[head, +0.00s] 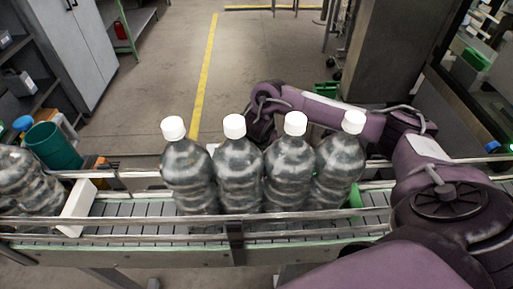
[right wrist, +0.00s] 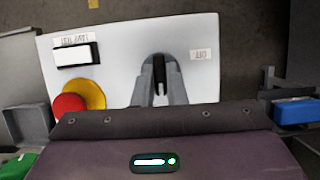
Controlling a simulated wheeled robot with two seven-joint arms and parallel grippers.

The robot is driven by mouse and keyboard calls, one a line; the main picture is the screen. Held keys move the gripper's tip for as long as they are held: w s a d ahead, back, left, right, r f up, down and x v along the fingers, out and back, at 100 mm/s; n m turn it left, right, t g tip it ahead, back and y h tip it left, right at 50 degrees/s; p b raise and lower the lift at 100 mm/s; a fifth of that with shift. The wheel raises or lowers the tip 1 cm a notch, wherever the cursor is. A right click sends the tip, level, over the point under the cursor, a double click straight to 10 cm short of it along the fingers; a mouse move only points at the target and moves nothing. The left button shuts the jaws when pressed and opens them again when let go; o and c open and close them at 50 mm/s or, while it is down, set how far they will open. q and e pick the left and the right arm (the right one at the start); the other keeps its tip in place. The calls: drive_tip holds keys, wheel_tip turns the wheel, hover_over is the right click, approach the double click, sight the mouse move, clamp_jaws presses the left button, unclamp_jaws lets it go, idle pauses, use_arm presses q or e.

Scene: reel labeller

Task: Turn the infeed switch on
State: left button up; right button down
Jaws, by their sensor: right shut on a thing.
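In the right wrist view a pale control panel (right wrist: 205,80) carries the infeed switch (right wrist: 159,66), a small dark handle mostly hidden between my fingers. My right gripper (right wrist: 159,72) is shut on this handle, its two grey fingers on either side. A small label (right wrist: 200,55), upside down and seeming to read OFF, is to the right of the switch. Which way the handle points is hard to tell. In the head view my right arm reaches in from the right behind the bottles, its gripper hidden there. My left gripper is not in view.
The panel also has a red button (right wrist: 69,106) on a yellow collar and a white rectangular button (right wrist: 77,54), left of my fingers. Several clear bottles (head: 187,170) with white caps stand on the railed conveyor (head: 130,208), close in front of my right arm.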

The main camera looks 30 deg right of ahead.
drive_tip(key=shift+w+r, duration=0.1)
drive_tip(key=shift+r, duration=0.05)
drive_tip(key=c, duration=1.5)
unclamp_jaws()
drive_tip(key=shift+o, duration=0.2)
drive_tip(key=v, duration=0.5)
drive_tip(key=shift+r, duration=0.3)
drive_tip(key=shift+v, duration=1.05)
drive_tip(key=shift+a+f, duration=0.1)
